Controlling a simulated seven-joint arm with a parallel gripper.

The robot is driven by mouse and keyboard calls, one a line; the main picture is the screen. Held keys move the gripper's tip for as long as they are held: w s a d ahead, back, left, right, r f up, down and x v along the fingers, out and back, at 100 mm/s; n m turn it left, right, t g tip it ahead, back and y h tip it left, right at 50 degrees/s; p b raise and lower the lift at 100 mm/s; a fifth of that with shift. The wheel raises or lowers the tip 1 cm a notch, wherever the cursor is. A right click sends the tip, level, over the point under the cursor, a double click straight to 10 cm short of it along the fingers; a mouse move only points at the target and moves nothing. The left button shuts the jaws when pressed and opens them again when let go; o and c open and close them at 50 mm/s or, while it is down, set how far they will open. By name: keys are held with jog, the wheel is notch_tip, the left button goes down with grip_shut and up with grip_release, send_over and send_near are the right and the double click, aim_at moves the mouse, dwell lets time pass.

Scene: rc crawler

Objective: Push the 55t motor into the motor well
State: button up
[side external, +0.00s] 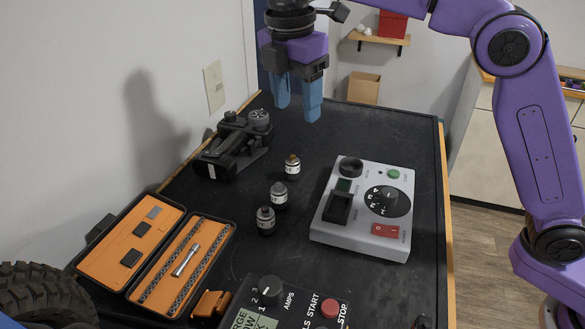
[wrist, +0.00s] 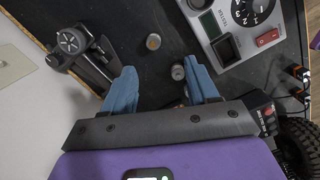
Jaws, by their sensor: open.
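Three small cylindrical motors stand on the black bench: one with a brownish top (side external: 292,167), a grey one (side external: 278,195) and a dark-topped one (side external: 265,220). Their labels are too small to read, so I cannot tell which is the 55t. A dark chassis (side external: 235,145) lies by the wall at the back left; I cannot make out its motor well. My gripper (side external: 297,112) is open and empty, its blue fingers pointing down above the bench, right of the chassis. In the wrist view, the brown-topped motor (wrist: 153,41) and another motor (wrist: 178,71) show near my gripper (wrist: 162,84).
A grey control box (side external: 365,210) stands right of the motors. An open orange-lined tool case (side external: 155,255) lies at the front left. A dark charger box (side external: 285,305) and a tyre (side external: 45,295) are at the front. Bench is clear at the back right.

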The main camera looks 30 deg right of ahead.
jog(key=w, duration=0.1)
send_over(292, 156)
jog(key=shift+n, duration=0.3)
jog(key=shift+s+a+f, duration=0.1)
jog(key=shift+a+f, duration=0.1)
jog(key=shift+f, duration=1.3)
jog(key=shift+s+a+f, duration=0.1)
jog(key=shift+a+f, duration=0.05)
jog(key=shift+f, duration=1.3)
jog(key=shift+w+d+f, duration=0.1)
jog(key=shift+d+f, duration=0.1)
jog(key=shift+f, duration=1.65)
jog(key=shift+w+d+f, duration=0.1)
jog(key=shift+d+f, duration=0.1)
jog(key=shift+f, duration=1.65)
grip_shut()
